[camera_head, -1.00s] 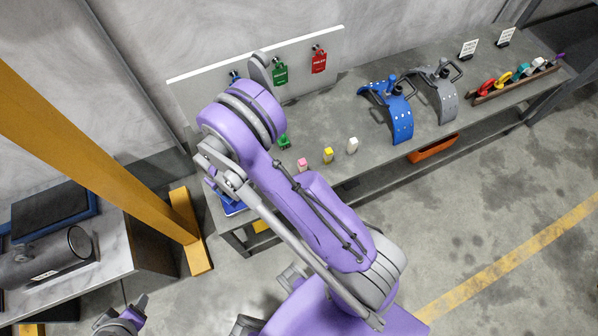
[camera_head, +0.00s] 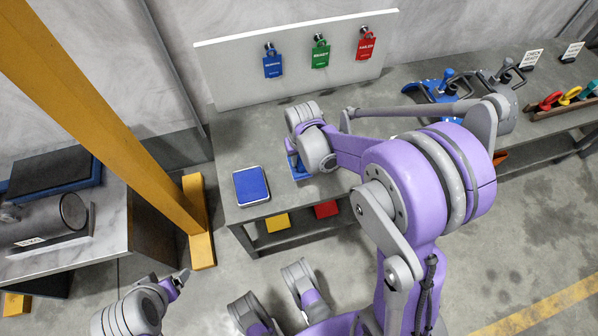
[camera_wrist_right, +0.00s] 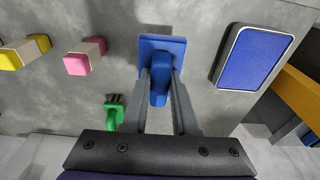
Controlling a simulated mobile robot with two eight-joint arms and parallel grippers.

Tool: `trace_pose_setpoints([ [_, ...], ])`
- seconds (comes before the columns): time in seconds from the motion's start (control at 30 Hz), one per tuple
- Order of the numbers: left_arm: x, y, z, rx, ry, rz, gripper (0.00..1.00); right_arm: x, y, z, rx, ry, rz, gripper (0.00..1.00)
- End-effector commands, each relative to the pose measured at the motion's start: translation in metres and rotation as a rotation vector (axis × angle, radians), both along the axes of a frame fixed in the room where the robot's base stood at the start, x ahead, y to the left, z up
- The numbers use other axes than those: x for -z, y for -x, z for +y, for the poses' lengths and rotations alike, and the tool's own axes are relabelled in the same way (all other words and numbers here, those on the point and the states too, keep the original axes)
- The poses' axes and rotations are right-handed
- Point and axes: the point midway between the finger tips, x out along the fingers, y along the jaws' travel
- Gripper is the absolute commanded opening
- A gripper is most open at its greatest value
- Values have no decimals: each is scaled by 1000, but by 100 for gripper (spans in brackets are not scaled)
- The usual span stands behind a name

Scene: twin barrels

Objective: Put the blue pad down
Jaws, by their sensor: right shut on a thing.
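My right gripper (camera_wrist_right: 160,100) is shut on the blue pad (camera_wrist_right: 162,45), a flat blue plate with a raised blue grip between the fingers. In the head view the pad (camera_head: 297,168) shows partly behind my right wrist, over the grey bench (camera_head: 235,135). It is low over the bench; I cannot tell whether it touches. A flat blue square in a silver frame (camera_head: 251,186) lies on the bench to its left, and to its right in the wrist view (camera_wrist_right: 254,58). My left gripper (camera_head: 180,280) is at the lower left, away from the bench; its opening is unclear.
A pink-ended block (camera_wrist_right: 85,57), a yellow-ended block (camera_wrist_right: 25,52) and a green piece (camera_wrist_right: 114,112) stand on the bench. A white board (camera_head: 228,63) with blue, green and red tags is behind. An orange post (camera_head: 110,120) stands left of the bench.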

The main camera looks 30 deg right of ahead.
Motion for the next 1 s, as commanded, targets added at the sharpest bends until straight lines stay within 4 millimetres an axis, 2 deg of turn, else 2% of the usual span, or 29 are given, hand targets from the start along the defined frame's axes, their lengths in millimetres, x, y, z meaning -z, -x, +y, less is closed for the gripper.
trace_pose_setpoints([
  [0.03, 4, 0, 0, 0, 0, 1, 84, 10, 0, 0, 0, 0, 1, 0],
  [0.27, 9, 0, 0, 0, 0, 3, 84, 28, 0, 0, -1, 0, 0, 0],
  [0.47, 19, -1, 0, 0, 0, 7, 84, 56, 0, 0, -1, 0, 0, 0],
  [0.87, 23, -1, 0, 0, 0, 8, 84, 61, 0, 0, -1, 0, 0, 0],
  [0.9, 22, -1, 0, 0, 0, 8, 84, 60, 0, 0, -1, 0, 0, 34],
  [1.0, 21, -1, 0, 0, 0, 8, 84, 60, 0, 0, -1, 0, 0, 52],
])
